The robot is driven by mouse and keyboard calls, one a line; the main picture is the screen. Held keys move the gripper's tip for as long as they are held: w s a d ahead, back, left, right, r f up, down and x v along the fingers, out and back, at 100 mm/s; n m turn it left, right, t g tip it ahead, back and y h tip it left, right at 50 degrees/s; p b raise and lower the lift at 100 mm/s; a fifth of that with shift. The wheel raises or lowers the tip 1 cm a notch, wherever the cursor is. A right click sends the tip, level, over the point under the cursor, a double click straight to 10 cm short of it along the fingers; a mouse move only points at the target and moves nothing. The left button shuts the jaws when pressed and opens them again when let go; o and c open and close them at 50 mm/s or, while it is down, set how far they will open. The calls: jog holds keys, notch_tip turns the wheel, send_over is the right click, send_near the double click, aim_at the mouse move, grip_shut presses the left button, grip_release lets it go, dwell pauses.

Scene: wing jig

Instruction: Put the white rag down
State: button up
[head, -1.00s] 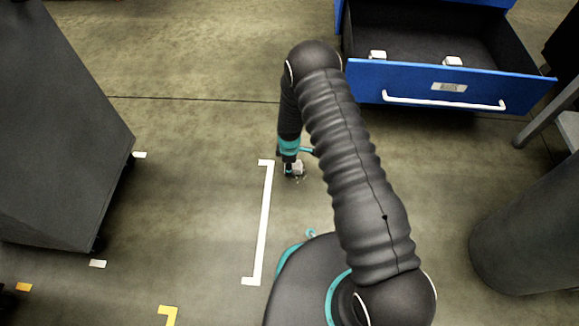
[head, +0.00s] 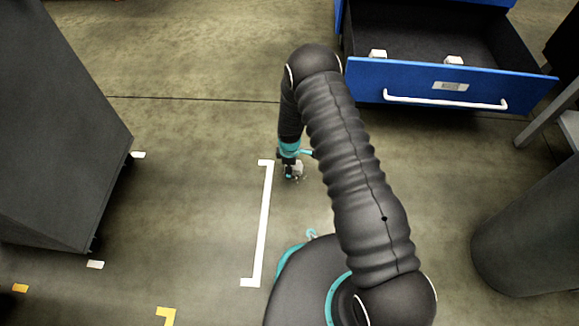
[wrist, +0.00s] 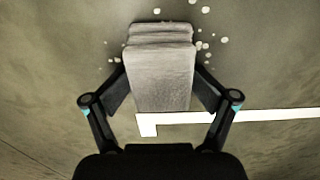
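The white rag (wrist: 162,78) is a folded, layered, greyish-white block in the middle of the wrist view. My gripper (wrist: 160,88) has one finger at each side of it, and both finger pads look to be against its edges. In the head view my gripper (head: 291,172) points down close to the floor, just right of the white floor line. Only a small pale bit of the rag (head: 298,170) shows there. I cannot tell whether its underside touches the floor.
Small white bits (wrist: 205,10) lie scattered on the floor around the rag. A white corner marking (head: 264,220) is to the left. An open blue drawer (head: 440,85) stands at upper right, a dark cabinet (head: 55,130) at left, a dark cylinder (head: 530,230) at right.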

jog(key=shift+s, duration=0.15)
jog(key=w+d+r+m+t+p, duration=0.1)
jog(key=d+r+m+p, duration=0.1)
jog(key=r, duration=1.2)
jog(key=d+r+m+p, duration=0.1)
jog(key=d+r, duration=0.1)
jog(key=r, duration=1.3)
jog(key=s+d+r+m+t, duration=0.1)
jog(key=s+d+r+m, duration=0.15)
jog(key=r, duration=0.55)
jog(key=s+d+r+m+t, duration=0.1)
jog(key=s+d+r+m, duration=0.15)
jog(key=r, duration=0.55)
jog(key=s+d+r+m+t, duration=0.1)
jog(key=s+d+r+m, duration=0.2)
jog(key=s+r, duration=0.2)
jog(key=s+d+r+m, duration=0.3)
jog(key=s+r, duration=0.2)
jog(key=s, duration=0.6)
jog(key=s+d+r+m+t, duration=0.1)
jog(key=s+d+r+m, duration=0.2)
jog(key=s+r, duration=0.2)
jog(key=s, duration=0.3)
jog(key=shift+d+m+t, duration=0.15)
jog(key=shift+m+t, duration=0.15)
jog(key=shift+r, duration=0.1)
